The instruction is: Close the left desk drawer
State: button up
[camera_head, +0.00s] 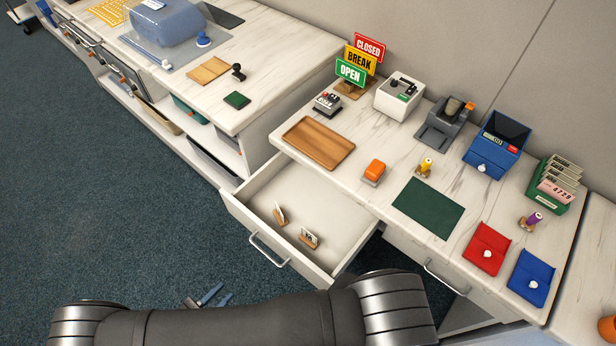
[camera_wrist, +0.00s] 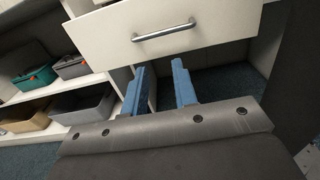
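The left desk drawer (camera_head: 262,237) is pulled out from the white desk in the head view. Inside it lie two small wooden holders with white cards (camera_head: 309,238). The drawer's white front with its metal handle (camera_wrist: 163,31) shows at the top of the wrist view. My gripper (camera_head: 208,298) is in front of and below the drawer, apart from it; its two blue fingers (camera_wrist: 159,72) are spread with nothing between them. The fingertips lie just below the drawer front in the wrist view. My arm hides part of the floor in the head view.
The desk top (camera_head: 330,186) holds a wooden tray (camera_head: 318,143), an orange stamp (camera_head: 373,172), a green mat (camera_head: 428,208) and red and blue pouches. The right drawer handle (camera_head: 446,280) is beside the open drawer. Shelves with bins (camera_wrist: 84,104) stand left. Carpet (camera_head: 90,200) is clear in front.

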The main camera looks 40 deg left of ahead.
jog(key=w+d+r, duration=0.1)
jog(key=d, duration=0.2)
jog(key=w+d+r, duration=0.1)
jog(key=d+r, duration=0.1)
jog(key=d, duration=0.2)
jog(key=w+d+r, duration=0.1)
jog(key=d+r, duration=0.1)
jog(key=d, duration=0.2)
grip_shut()
send_near(301, 263)
jog(key=w, duration=0.6)
jog(key=shift+w, duration=0.4)
jog(key=w, duration=2.6)
jog(key=shift+w, duration=0.2)
jog(key=shift+a+r, duration=0.15)
